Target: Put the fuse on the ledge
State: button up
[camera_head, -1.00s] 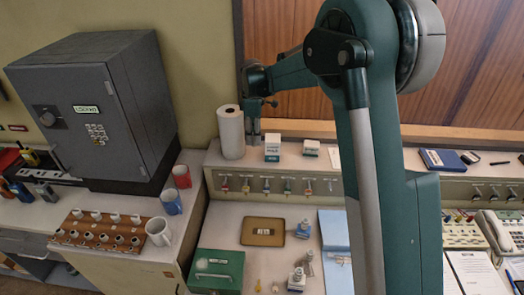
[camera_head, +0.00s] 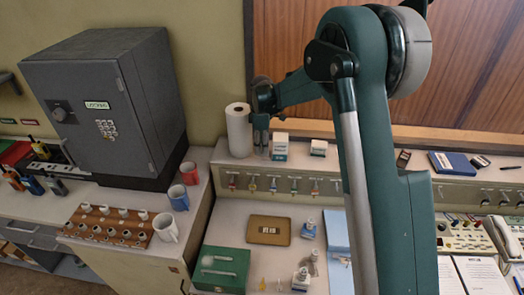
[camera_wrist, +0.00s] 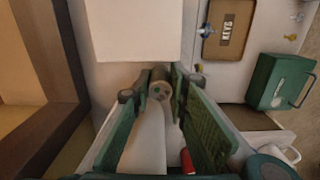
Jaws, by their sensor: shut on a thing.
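My gripper (camera_head: 261,150) is over the raised ledge (camera_head: 375,160) at the back of the console, between the white paper roll (camera_head: 238,130) and a small white box (camera_head: 279,147). The fuse cannot be made out in the head view. I cannot tell whether it touches the ledge.
A second small box (camera_head: 318,148) stands farther right on the ledge. Several hanging keys line the ledge's front. Below are the brown KEYS tray (camera_head: 269,230) and green box (camera_head: 221,270). A grey safe (camera_head: 105,105) and mugs stand left.

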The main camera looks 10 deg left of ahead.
jog(key=shift+f, duration=0.7)
jog(key=shift+f, duration=0.15)
jog(key=o, duration=0.9)
jog(key=shift+r, duration=0.2)
notch_tip(320, 180, up, 12)
jog(key=shift+f, duration=0.1)
dwell(0.4)
